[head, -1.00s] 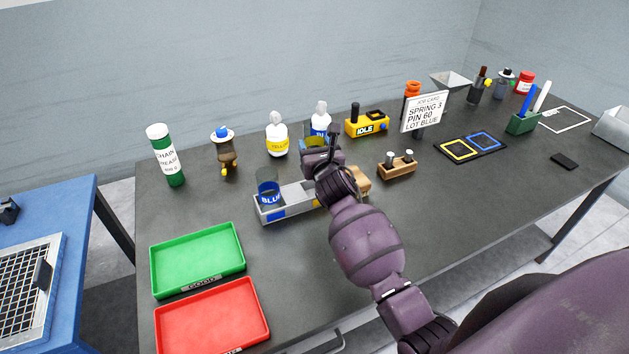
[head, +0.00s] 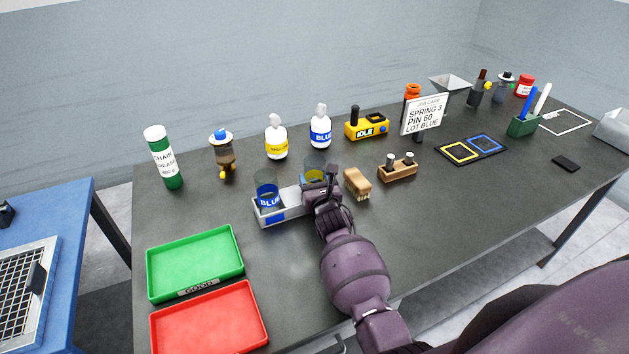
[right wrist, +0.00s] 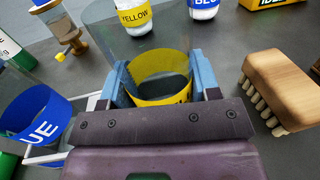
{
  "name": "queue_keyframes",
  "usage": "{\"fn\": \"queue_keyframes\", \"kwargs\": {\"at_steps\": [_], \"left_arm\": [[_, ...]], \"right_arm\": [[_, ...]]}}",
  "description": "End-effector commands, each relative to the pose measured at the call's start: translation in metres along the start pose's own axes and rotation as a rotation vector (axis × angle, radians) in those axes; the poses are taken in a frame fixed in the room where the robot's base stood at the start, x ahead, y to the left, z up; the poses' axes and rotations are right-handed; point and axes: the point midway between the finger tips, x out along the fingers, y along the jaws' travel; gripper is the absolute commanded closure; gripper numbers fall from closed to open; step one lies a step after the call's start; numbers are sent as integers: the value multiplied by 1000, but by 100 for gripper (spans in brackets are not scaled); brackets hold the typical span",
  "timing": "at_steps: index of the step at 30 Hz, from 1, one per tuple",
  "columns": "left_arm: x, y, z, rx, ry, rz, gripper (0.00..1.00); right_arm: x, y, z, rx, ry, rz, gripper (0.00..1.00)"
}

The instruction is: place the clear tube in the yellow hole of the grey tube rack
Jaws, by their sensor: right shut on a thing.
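The clear tube (head: 314,164) with a yellow band is held by my right gripper (head: 321,184), over the right part of the grey tube rack (head: 291,197). In the right wrist view the gripper's two blue fingers (right wrist: 160,78) are shut on opposite sides of the tube (right wrist: 161,91). The tube looks roughly upright. The yellow hole is hidden by the gripper and tube, so I cannot tell whether the tube's lower end is in it. A clear tube with a blue band (head: 267,187) stands in the rack's left part. My left gripper is out of view.
A wooden brush (head: 357,183) lies just right of the rack, with a wooden block (head: 398,170) beyond it. Yellow (head: 276,140) and blue (head: 320,130) labelled bottles stand behind. Green (head: 195,263) and red (head: 210,315) trays lie front left. The table's front right is clear.

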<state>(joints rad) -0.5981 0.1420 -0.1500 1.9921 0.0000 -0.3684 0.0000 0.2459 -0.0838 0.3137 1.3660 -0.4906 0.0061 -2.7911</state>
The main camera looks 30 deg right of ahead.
Motion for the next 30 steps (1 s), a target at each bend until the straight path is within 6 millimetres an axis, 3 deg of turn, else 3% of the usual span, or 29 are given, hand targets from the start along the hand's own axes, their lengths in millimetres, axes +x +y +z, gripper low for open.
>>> {"fn": "queue_keyframes", "kwargs": {"at_steps": [8, 9, 13, 25, 30], "left_arm": [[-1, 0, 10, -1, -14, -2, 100], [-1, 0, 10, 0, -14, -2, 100], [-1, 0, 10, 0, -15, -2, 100], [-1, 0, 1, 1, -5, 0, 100], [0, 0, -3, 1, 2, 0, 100]], "right_arm": [[0, 0, -4, -2, 0, 0, 68], [0, 0, -3, -2, 0, 0, 39], [0, 0, -3, -2, 0, 0, 19], [0, 0, 2, 0, 0, 0, 18], [-20, -1, -1, -2, 3, 0, 18]]}}
